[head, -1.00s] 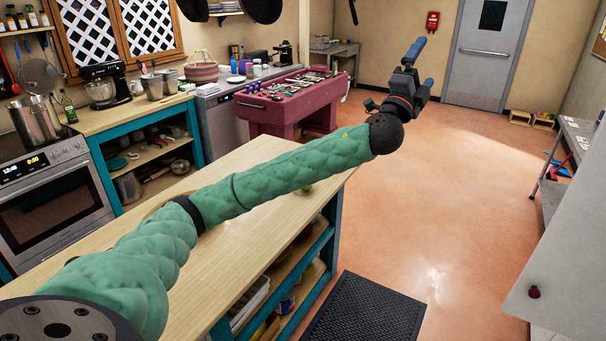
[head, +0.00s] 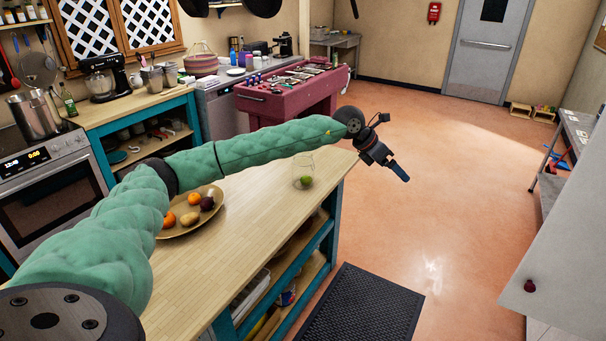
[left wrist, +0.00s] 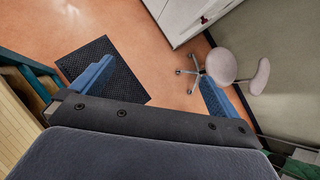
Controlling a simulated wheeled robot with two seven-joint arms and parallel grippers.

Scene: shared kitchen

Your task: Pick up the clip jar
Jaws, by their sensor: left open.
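A clear glass jar (head: 304,164), which looks like the clip jar, stands on the far end of the wooden island counter (head: 240,225). A green round fruit (head: 306,181) shows inside or just behind its glass; I cannot tell which. My left gripper (head: 399,172) is to the right of the jar, beyond the counter's edge and over the floor, with its fingers pointing down and right. In the left wrist view my left gripper (left wrist: 157,72) has its two blue fingers spread wide with nothing between them. The jar does not show in that view. My right gripper is not in view.
A fruit bowl (head: 197,229) sits on the counter, partly behind my left arm. A black floor mat (head: 362,305) lies beside the island. The left wrist view shows a stool (left wrist: 221,67) on open floor. A maroon tool bench (head: 290,98) stands behind the island.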

